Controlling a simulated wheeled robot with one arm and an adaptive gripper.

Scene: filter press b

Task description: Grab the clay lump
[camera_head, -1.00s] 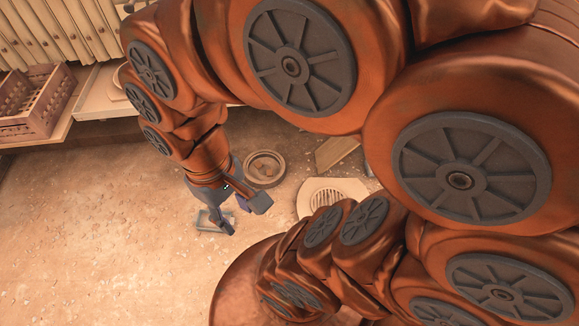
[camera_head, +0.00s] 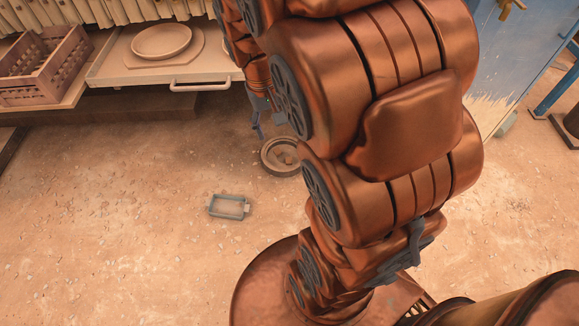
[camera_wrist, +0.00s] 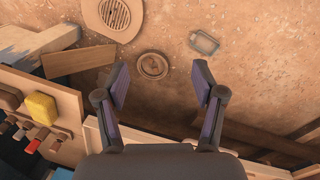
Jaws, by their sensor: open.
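A round dark dish (camera_head: 266,168) sits on the floor with brownish lumps (camera_head: 287,157) in it. I cannot tell for sure which is the clay lump. In the wrist view, the dish (camera_wrist: 152,66) lies below and between the fingers, nearer the left finger. My gripper (camera_wrist: 160,78) is open and empty, well apart from the dish. In the head view, my gripper (camera_head: 257,120) is near the front of the shelf, up and left of the dish, partly hidden by my arm.
A small grey tray (camera_head: 228,206) lies on the floor left of the dish. A shelf holds a crate (camera_head: 40,75) and a plate (camera_head: 161,42). The wrist view shows a round grate (camera_wrist: 114,14), a plank (camera_wrist: 78,61) and a yellow block (camera_wrist: 41,108). Floor left is clear.

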